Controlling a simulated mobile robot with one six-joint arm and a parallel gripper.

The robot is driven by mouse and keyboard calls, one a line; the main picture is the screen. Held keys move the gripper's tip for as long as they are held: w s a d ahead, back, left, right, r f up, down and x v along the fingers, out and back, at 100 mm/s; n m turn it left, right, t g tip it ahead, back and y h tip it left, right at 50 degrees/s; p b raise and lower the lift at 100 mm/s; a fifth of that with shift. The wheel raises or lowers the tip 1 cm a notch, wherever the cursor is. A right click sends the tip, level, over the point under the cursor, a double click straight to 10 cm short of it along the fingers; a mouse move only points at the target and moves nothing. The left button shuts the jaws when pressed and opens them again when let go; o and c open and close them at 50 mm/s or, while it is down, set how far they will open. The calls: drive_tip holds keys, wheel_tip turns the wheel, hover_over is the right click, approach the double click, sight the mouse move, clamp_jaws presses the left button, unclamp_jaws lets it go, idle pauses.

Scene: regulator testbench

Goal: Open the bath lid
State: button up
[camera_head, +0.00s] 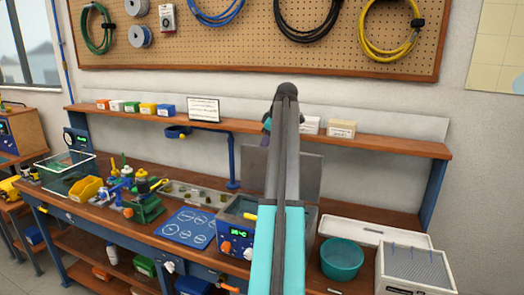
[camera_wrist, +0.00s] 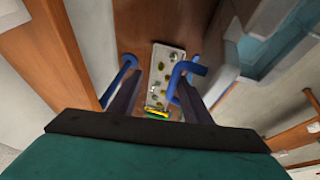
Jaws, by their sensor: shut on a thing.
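The bath (camera_head: 237,240), a box with a lit digital display, stands on the bench in the head view, partly behind my arm. A grey panel, which looks like the bath lid (camera_head: 310,178), stands raised and nearly upright behind the bath. My arm crosses its middle and hides part of it. In the wrist view my gripper (camera_wrist: 160,82) shows two dark fingers with a gap between their tips. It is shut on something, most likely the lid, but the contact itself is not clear. The head view hides the gripper behind my arm.
A teal bowl (camera_head: 342,258) stands right of the bath. A blue mat (camera_head: 186,228) lies to its left. A blue stand (camera_head: 232,155) rises behind. The shelf (camera_head: 385,143) runs above the bench, with small boxes on it. A ribbed white tray (camera_head: 415,270) is at the right.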

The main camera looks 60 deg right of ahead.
drive_tip(key=b+v, duration=0.2)
drive_tip(key=v, duration=1.1)
drive_tip(key=shift+s+a+r, duration=0.2)
drive_tip(key=shift+s, duration=0.15)
